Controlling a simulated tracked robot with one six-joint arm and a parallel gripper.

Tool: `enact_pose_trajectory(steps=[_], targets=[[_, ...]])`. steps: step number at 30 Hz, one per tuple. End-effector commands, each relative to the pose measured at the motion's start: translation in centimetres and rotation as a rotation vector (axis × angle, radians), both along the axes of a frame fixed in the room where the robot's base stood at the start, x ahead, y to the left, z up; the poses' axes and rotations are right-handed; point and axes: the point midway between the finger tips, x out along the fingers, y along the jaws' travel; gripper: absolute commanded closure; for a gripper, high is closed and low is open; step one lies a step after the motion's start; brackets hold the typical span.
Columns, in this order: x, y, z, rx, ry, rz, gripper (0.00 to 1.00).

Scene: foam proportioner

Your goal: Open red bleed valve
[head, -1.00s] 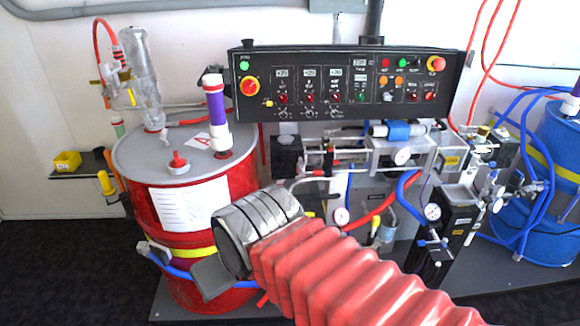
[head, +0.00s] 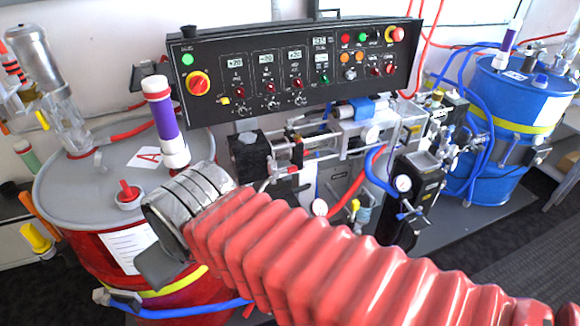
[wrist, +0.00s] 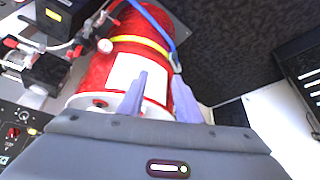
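I cannot tell for certain which part is the red bleed valve. In the head view, a small red-handled fitting (head: 128,195) stands on the grey lid of the red drum (head: 88,268). Another small red handle (head: 292,170) is on the pipework below the control panel. My arm crosses the lower middle, its end by the drum's right side; the fingers are hidden there. In the wrist view, my gripper (wrist: 161,76) has two fingers apart with nothing between them. The red drum (wrist: 88,75) is beyond them. Red-handled valves (wrist: 12,43) show at the upper left.
A black control panel (head: 210,85) spans the upper middle. A purple-and-white tube (head: 165,118) and a clear vessel (head: 62,110) rise from the drum lid. Hoses and gauges (head: 403,183) crowd the right, before a blue drum (head: 510,100). Dark floor (head: 535,245) is clear at lower right.

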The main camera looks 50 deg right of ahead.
Motion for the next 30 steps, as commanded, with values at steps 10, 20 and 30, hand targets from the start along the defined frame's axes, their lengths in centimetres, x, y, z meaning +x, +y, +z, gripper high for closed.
enact_pose_trajectory(steps=[10, 20, 30], targets=[[0.0, 0.0, 0.0, 0.000, 0.000, 0.000, 0.69], [2.3, -2.3, -0.5, -0.055, -0.031, 0.007, 0.64], [9.6, -11.4, -2.7, -0.302, -0.136, 0.077, 0.64]])
